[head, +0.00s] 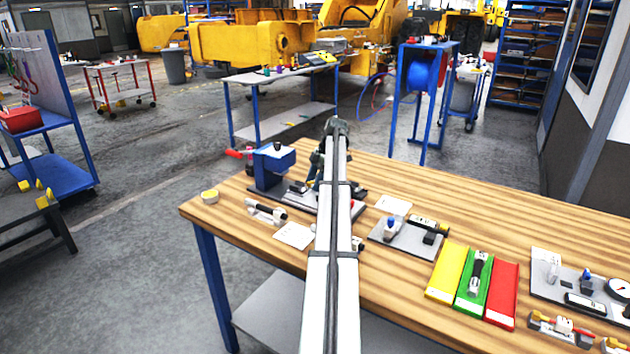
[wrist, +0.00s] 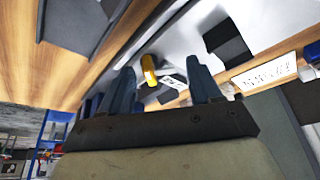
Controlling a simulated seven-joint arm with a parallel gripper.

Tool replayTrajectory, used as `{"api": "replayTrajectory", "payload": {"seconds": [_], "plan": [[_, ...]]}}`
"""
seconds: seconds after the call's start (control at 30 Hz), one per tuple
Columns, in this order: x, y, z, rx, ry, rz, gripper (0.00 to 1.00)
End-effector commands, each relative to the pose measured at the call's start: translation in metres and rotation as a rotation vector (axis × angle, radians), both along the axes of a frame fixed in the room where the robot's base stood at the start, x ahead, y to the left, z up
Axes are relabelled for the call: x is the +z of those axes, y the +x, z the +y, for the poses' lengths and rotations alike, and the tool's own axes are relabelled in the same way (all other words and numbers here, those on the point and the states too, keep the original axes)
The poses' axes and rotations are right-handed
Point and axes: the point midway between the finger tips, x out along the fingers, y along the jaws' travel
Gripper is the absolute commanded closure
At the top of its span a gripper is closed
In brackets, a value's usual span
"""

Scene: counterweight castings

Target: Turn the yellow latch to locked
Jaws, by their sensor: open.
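The yellow latch (wrist: 149,70) shows in the wrist view as a small yellow piece on a light grey surface, beside a small white label (wrist: 171,81) with dark marks. My gripper (wrist: 161,66) is open, with its two blue fingers apart. The latch appears in the gap between the fingers, nearer the left one. I see no contact, but the distance to it is hard to tell. I cannot make out which way the latch points. In the head view my arm covers part of the bench, and I cannot pick out the latch there.
A blue vise (head: 272,165) stands at the left of the wooden bench (head: 400,176). A grey plate (head: 392,242) with small parts lies right of my arm. Farther right are yellow (head: 447,270), green (head: 470,300) and red (head: 502,293) trays. The bench's back right is clear.

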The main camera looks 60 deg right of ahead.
Motion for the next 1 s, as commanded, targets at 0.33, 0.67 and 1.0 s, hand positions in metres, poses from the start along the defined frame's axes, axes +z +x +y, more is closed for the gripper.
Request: {"api": "replayTrajectory", "payload": {"seconds": [0.33, 0.67, 1.0], "plan": [[0.0002, 0.0000, 0.0000, 0.000, 0.000, 0.000, 0.67], [0.0003, -0.0002, 0.0003, -0.003, 0.000, 0.000, 0.93], [0.0002, 0.0001, 0.0029, -0.130, 0.001, -0.001, 0.93]]}}
